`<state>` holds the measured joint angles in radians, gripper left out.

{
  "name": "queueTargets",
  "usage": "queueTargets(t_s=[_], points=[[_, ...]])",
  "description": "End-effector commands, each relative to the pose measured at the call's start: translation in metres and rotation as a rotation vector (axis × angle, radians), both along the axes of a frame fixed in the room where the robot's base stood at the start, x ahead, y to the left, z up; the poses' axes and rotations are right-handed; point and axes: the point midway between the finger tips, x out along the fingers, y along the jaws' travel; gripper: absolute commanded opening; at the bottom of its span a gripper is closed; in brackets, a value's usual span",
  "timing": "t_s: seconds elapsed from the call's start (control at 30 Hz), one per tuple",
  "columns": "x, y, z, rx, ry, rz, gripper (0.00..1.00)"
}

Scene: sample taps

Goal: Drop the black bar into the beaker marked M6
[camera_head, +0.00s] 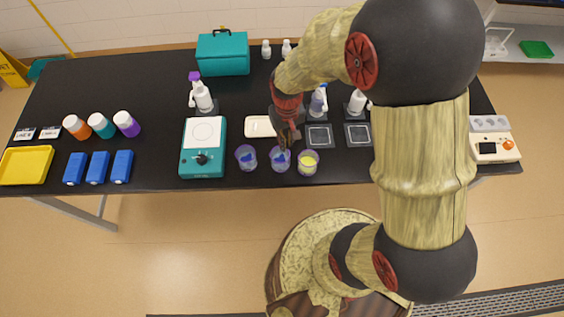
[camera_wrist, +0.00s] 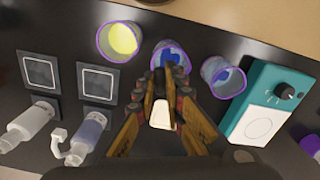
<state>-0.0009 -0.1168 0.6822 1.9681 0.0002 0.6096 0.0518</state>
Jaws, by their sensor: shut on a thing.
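Three small beakers stand in a row near the table's front edge. The left beaker (camera_head: 246,158) and middle beaker (camera_head: 281,161) hold something blue; the right beaker (camera_head: 308,163) holds yellow. I cannot read any mark on them, so I cannot tell which is M6. My gripper (camera_head: 285,144) is just above and behind the middle beaker. In the wrist view my gripper (camera_wrist: 168,75) has its fingertips close together, overlapping the middle beaker (camera_wrist: 170,47).
A teal stirrer (camera_head: 203,147) stands left of the beakers. A pale tray (camera_head: 259,126) lies behind them. Dark square pads (camera_head: 358,135) and wash bottles (camera_head: 203,98) are near. Blue blocks (camera_head: 97,168) and a yellow tray (camera_head: 26,165) lie far left.

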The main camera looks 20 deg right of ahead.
Motion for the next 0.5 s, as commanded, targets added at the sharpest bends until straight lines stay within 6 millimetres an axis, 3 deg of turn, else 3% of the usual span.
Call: queueTargets(t_s=[0.5], points=[[0.001,0.0,-0.051,0.0,-0.001,-0.001,0.01]])
